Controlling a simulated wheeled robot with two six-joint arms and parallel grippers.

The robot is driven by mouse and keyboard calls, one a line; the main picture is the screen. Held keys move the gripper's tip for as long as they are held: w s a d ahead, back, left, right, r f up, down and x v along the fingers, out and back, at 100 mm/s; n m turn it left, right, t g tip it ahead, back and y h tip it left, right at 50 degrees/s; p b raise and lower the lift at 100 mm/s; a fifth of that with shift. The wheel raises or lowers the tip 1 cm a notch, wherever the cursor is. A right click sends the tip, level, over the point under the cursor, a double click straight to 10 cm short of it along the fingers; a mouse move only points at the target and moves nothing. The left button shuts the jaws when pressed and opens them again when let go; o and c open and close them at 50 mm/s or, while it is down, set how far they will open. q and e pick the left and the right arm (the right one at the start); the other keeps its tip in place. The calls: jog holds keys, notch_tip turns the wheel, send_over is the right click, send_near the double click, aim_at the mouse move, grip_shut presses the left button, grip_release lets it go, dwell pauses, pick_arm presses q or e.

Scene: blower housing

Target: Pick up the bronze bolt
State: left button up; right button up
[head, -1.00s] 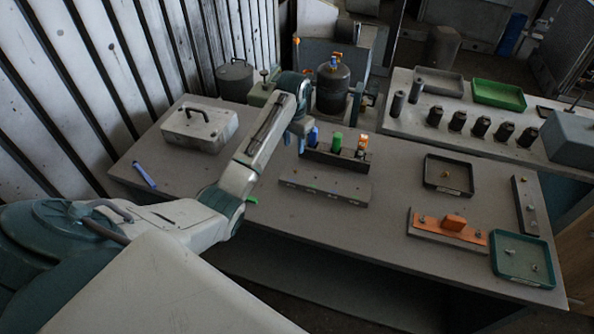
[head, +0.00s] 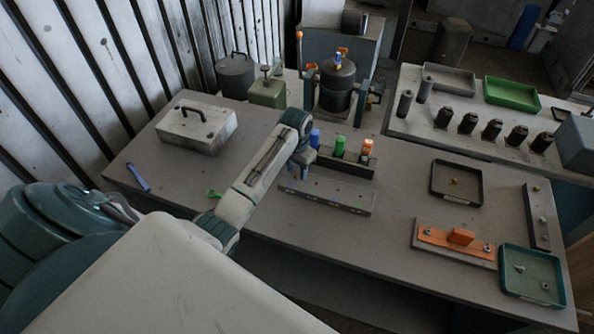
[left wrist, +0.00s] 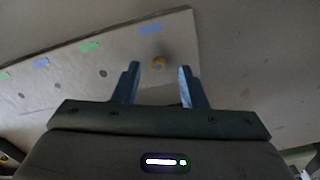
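My left gripper (head: 298,162) hangs over the left end of the long grey holed block (head: 340,196) on the table. In the left wrist view its two fingers (left wrist: 158,85) are apart with nothing between them. In the head view my arm and gripper hide that spot. Another bronze-coloured small part (head: 453,182) lies in the black tray (head: 434,190). My right gripper is not in view.
Behind the block stands a dark rack (head: 355,168) with blue, green and orange-topped items, close to my gripper. An orange fixture (head: 455,238) and a teal tray (head: 508,288) are at right. A grey case (head: 196,127) is at left.

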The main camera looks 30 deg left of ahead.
pick_arm(q)
jog(key=shift+a+f, duration=0.1)
jog(key=shift+s+r, duration=0.3)
jog(key=shift+s, duration=0.05)
jog(key=shift+s+d+r, duration=0.1)
jog(key=shift+s+d, duration=0.05)
jog(key=shift+d, duration=0.1)
jog(key=shift+w+a+f, duration=0.1)
jog(key=shift+w+f, duration=0.1)
jog(key=shift+f, duration=0.2)
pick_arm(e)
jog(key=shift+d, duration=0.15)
